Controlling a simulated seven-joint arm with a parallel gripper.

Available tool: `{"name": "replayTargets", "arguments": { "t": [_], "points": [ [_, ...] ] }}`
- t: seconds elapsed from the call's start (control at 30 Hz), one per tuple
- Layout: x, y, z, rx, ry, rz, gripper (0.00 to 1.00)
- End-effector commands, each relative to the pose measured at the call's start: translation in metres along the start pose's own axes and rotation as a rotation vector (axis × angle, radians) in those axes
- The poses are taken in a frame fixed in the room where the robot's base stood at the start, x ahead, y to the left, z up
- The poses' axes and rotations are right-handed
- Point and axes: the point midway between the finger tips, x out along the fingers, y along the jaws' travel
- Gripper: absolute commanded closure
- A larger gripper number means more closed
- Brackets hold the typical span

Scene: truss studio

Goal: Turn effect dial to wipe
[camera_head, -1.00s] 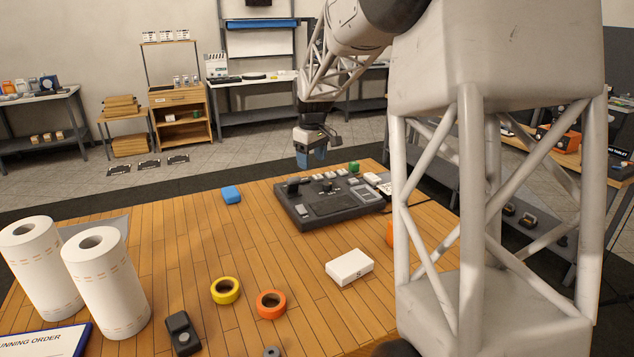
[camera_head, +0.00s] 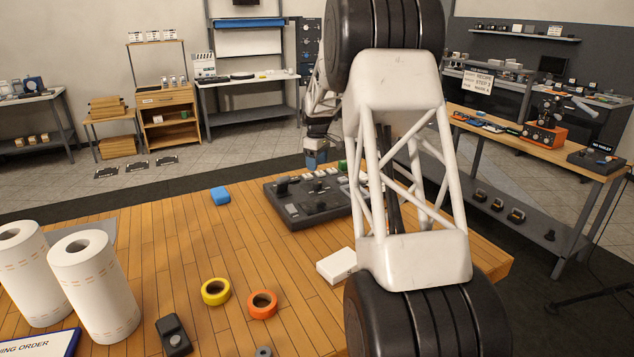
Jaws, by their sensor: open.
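A dark control console (camera_head: 312,208) with several knobs, sliders and pale buttons lies on the wooden table. The effect dial cannot be told apart from the other controls at this size, and no labels are readable. My arm hides the console's right part.
A white box (camera_head: 337,265) sits in front of the console, partly hidden by my arm. The table's middle left is clear.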

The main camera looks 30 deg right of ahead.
Motion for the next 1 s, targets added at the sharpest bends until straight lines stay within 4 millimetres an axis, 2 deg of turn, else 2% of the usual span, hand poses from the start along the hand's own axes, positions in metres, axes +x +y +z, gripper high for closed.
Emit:
{"name": "replayTargets", "arguments": {
  "t": [0.33, 0.53, 1.0],
  "points": [
    [0.0, 0.0, 0.0, 0.0, 0.0, 0.0, 0.37],
    [0.008, 0.0, 0.0, 0.001, -0.001, -0.001, 0.37],
    [0.059, 0.0, 0.001, 0.001, -0.001, -0.001, 0.37]
  ]
}}
